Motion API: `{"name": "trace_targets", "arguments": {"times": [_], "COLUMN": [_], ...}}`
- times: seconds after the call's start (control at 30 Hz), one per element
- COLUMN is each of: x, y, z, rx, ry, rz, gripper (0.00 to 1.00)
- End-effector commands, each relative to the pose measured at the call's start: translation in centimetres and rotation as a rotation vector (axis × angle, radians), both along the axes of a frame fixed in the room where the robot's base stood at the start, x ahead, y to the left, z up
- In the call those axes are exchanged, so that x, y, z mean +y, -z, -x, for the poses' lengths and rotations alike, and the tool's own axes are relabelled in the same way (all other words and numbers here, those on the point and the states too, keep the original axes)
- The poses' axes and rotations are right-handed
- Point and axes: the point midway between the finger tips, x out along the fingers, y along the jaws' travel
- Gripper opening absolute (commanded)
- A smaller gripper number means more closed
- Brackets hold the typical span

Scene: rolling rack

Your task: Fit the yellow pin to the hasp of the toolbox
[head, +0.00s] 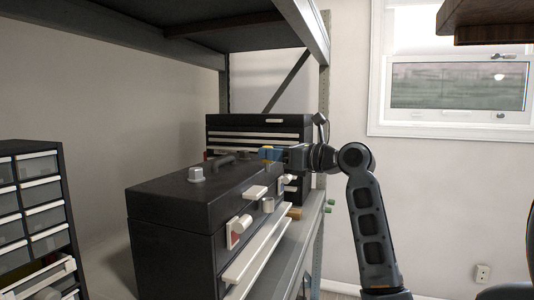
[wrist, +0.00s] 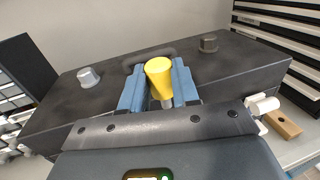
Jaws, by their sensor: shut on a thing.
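The yellow pin (wrist: 159,72) is between the blue fingers of my gripper (wrist: 158,88), which is shut on it. Its wide yellow end faces the wrist camera and a grey shank shows below. My gripper (head: 269,154) is above the lid of the black toolbox (head: 172,240), near its far end. The toolbox lid (wrist: 110,100) also shows under the gripper in the wrist view. White and grey fittings, including a light plate (head: 256,192) and a grey cylinder (head: 268,204), are on the toolbox front. I cannot tell which is the hasp. The pin's lower tip is hidden.
Grey knobs (wrist: 88,77) (wrist: 208,42) and a dark carry handle (wrist: 150,52) stand on the lid. A black drawer chest (head: 258,125) is behind, and a drawer cabinet (head: 35,200) is at left. A wooden block (wrist: 283,124) lies beside the toolbox. A rack post (head: 324,90) stands near my arm.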

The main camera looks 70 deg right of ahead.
Motion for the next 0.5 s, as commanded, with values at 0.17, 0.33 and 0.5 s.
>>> {"name": "trace_targets", "arguments": {"times": [0.17, 0.33, 0.5], "x": [0.0, 0.1, 0.0], "y": [0.0, 0.5, 1.9], "z": [0.0, 0.1, 0.1], "rx": [0.0, 0.003, 0.003], "ry": [0.0, 0.002, 0.002], "rz": [0.0, -0.001, -0.002], "gripper": [0.0, 0.0, 0.0]}}
